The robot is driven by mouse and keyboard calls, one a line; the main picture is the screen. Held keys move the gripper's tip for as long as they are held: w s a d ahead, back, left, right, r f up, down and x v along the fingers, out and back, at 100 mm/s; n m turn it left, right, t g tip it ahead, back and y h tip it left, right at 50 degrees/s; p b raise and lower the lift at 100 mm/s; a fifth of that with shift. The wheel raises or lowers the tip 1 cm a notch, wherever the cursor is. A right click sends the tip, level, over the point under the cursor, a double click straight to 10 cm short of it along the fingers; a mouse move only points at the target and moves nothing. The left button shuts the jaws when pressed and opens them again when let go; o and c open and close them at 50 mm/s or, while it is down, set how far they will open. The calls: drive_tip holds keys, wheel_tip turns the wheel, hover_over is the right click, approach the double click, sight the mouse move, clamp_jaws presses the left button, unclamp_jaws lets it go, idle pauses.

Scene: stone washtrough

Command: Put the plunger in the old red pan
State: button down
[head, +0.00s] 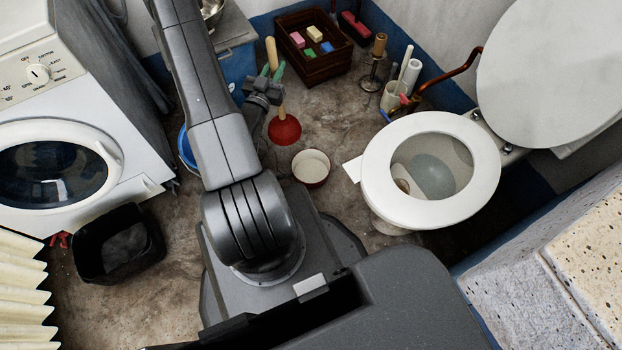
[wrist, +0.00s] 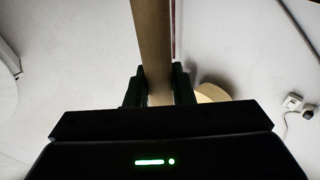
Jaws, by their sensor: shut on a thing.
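The plunger (head: 285,129) has a red rubber cup and a pale wooden handle. My gripper (head: 272,72) is shut on the handle, with the cup hanging below it in the head view. In the wrist view the handle (wrist: 152,45) runs between the dark fingers of my gripper (wrist: 159,88). The old red pan (head: 311,167), cream inside with a red outer wall, is on the floor just below and right of the cup in the picture. It looks empty. I cannot tell how high the cup is above the floor.
A toilet (head: 428,170) with its lid up stands right of the pan. A wooden crate (head: 314,50) with coloured blocks is at the back. A white holder (head: 393,98) with brushes stands near the wall. A black bin (head: 118,246) and washing machine (head: 60,120) are at left.

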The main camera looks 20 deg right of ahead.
drive_tip(key=s+d+f+m+g+h+b, duration=0.1)
drive_tip(key=s+d+f+m+g+b, duration=0.1)
drive_tip(key=f+b, duration=0.3)
drive_tip(key=s+d+f+m+g+h+b, duration=0.1)
drive_tip(key=s+d+f+g+h+b, duration=0.1)
drive_tip(key=f, duration=1)
drive_tip(key=s+d+f+m+g+h+b, duration=0.2)
drive_tip(key=s+d+f+g+b, duration=0.1)
drive_tip(key=f+b, duration=0.4)
drive_tip(key=shift+s+d+f+m+g+b, duration=0.3)
drive_tip(key=shift+s+d+f+g, duration=0.15)
drive_tip(key=shift+f, duration=0.4)
drive_tip(key=shift+f, duration=0.15)
drive_tip(key=c, duration=1.3)
unclamp_jaws()
drive_tip(key=shift+o, duration=0.2)
drive_tip(key=p+v, duration=0.2)
drive_tip(key=v, duration=1)
